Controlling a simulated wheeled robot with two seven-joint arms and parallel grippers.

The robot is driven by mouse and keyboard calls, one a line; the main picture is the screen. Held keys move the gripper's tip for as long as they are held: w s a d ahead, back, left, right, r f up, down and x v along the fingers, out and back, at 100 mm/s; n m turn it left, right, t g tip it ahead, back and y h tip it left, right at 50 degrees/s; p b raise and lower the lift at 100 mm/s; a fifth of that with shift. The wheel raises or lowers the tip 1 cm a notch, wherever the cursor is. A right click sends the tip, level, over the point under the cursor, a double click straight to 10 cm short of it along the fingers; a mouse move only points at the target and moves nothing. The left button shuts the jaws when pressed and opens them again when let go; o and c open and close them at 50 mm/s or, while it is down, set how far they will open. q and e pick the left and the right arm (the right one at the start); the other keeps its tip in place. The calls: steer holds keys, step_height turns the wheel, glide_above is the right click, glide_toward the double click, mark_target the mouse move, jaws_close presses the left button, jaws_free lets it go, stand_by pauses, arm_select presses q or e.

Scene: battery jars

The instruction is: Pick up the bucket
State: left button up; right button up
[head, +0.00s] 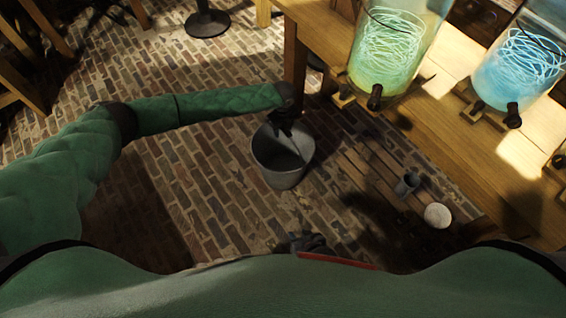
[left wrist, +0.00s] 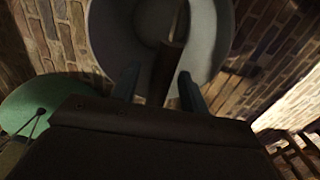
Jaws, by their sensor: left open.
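A grey metal bucket (head: 284,180) stands upright on the brick floor in the head view. My left gripper (head: 284,131) is over its open mouth, near the far rim. The left wrist view looks down into the bucket (left wrist: 110,35). There my open left gripper (left wrist: 158,82) has a finger on each side of a dark bar (left wrist: 171,60), which looks like the bucket's handle. I cannot tell whether the fingers touch it. My right gripper (head: 305,242) is low in the head view, close to my body and apart from the bucket; its jaws are not clear.
A wooden table (head: 440,125) at the right carries a green glowing jar (head: 392,45) and a blue glowing jar (head: 520,65), both with taps. A small grey cup (head: 406,184) and a pale round object (head: 437,216) are on slats below. Open brick floor lies left of the bucket.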

arm_select(q)
steer(key=shift+f, duration=0.2)
stand_by(0.4)
jaws_close()
stand_by(1.2)
steer(key=shift+r, duration=0.1)
